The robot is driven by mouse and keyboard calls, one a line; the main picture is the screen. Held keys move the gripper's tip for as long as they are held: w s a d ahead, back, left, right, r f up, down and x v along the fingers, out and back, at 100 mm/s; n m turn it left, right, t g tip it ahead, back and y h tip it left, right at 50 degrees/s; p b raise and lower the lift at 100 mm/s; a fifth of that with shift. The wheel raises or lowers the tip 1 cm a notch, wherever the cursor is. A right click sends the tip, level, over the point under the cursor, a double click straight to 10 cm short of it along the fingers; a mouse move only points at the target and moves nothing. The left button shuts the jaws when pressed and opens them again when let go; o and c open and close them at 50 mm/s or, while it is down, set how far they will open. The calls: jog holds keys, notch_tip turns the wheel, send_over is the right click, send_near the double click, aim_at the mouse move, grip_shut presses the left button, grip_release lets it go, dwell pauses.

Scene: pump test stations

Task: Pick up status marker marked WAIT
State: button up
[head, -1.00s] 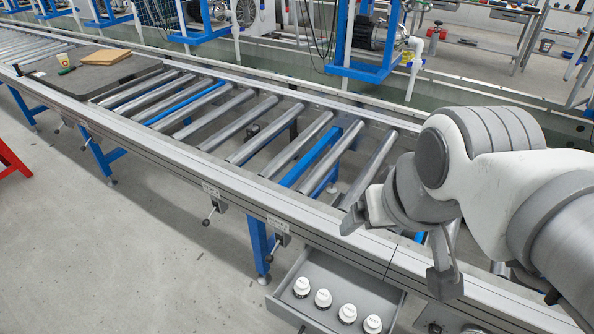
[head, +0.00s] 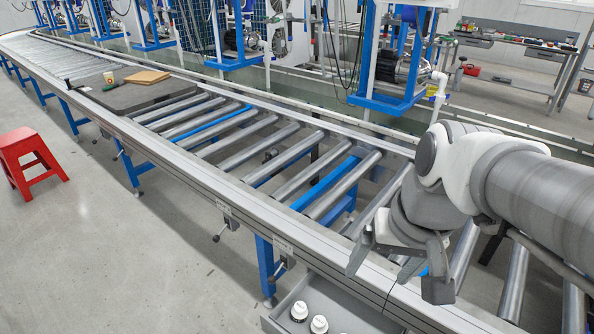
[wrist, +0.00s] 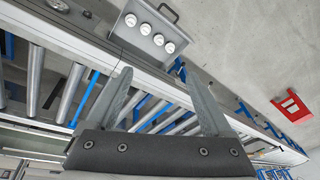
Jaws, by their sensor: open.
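Several white round-topped status markers stand in a row in an open grey drawer (wrist: 122,33) under the conveyor edge. The wrist view shows the whole row (wrist: 145,29). Their lettering is too small to read, so I cannot tell which is marked WAIT. My gripper (head: 398,272) is open and empty, above the front rail of the conveyor. In the wrist view its fingers (wrist: 158,72) are spread apart, with the markers beyond the tips.
The roller conveyor (head: 245,150) runs across the view beneath my arm. A dark mat with a brown board (head: 147,77) lies on it at the far left. A red stool (head: 32,158) stands on open floor at left. Blue-framed pump stations (head: 398,60) line the back.

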jog(key=w+d+f+m+g+y+b, duration=0.15)
jog(key=w+f+m+y, duration=0.35)
jog(key=f, duration=0.6)
jog(key=w+f+m+g+y, duration=0.2)
jog(key=w+f+m, duration=0.2)
jog(key=w+f, duration=0.5)
jog(key=m+t+y+b, duration=0.2)
jog(key=m+t+y, duration=0.35)
jog(key=m, duration=0.85)
send_near(304, 308)
jog(key=shift+t+h, duration=0.85)
jog(key=shift+t, duration=0.05)
jog(key=a+b, duration=0.1)
jog(key=a+f+b, duration=0.1)
jog(key=a, duration=0.1)
jog(key=a+b, duration=0.1)
jog(key=shift+w+a+f, duration=0.15)
jog(key=shift+a+f, duration=0.05)
jog(key=shift+f, duration=0.15)
jog(key=shift+r+b+x, duration=0.15)
jog(key=shift+b+x, duration=0.45)
jog(key=shift+x, duration=0.8)
jog(key=shift+r+b+x, duration=0.2)
jog(key=shift+b+x, duration=0.35)
jog(key=shift+x, duration=0.9)
grip_shut()
